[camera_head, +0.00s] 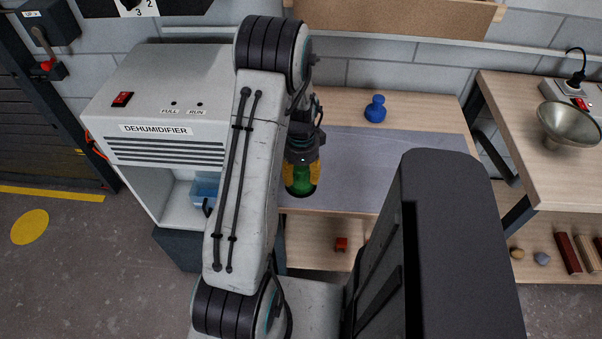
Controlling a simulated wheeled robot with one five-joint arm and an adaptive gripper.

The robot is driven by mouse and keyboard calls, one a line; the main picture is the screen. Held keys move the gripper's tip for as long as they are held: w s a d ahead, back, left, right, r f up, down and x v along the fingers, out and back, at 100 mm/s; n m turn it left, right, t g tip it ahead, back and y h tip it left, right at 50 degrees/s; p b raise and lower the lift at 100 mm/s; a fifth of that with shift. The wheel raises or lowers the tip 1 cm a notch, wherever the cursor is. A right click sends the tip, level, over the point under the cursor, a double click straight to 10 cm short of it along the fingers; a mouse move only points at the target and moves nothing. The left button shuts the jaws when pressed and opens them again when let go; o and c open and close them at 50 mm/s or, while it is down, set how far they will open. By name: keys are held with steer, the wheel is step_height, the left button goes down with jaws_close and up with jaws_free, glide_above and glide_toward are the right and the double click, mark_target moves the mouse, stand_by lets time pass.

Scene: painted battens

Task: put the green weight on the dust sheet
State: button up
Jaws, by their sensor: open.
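The green weight (302,181) is between the yellow fingers of my gripper (302,179), over the left part of the dust sheet. The fingers and wrist hide its upper part. My gripper is open and points down around it. Whether the weight's base touches the sheet is hard to tell. The dust sheet (385,165) is a flat grey sheet across the wooden bench, and my arm hides its left end.
A blue weight (375,110) stands on the bench behind the sheet. A dehumidifier (165,100) stands at the left, close to my arm. A second bench at the right holds a metal bowl (568,125). A red object (341,244) lies on the lower shelf.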

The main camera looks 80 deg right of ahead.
steer(key=shift+r, duration=0.1)
step_height(320, 180, up, 12)
steer(key=shift+f, duration=0.1)
stand_by(0.6)
steer(key=shift+w+r, duration=0.1)
steer(key=shift+r, duration=0.1)
steer(key=w+a+r+n+t+h, duration=0.1)
steer(key=w+a+r+n, duration=0.4)
steer(key=w+a+n, duration=0.45)
steer(key=w+a+r+n, duration=0.4)
steer(key=w+a+n, duration=0.25)
steer(key=w, duration=0.65)
steer(key=s+a+r+n+t, duration=0.1)
steer(key=a+n, duration=0.7)
steer(key=a, duration=0.4)
steer(key=a+r+n+t+y, duration=0.1)
steer(key=a+n, duration=0.8)
steer(key=a, duration=0.3)
steer(key=shift+s+r+t, duration=0.25)
steer(key=shift+s+t, duration=0.15)
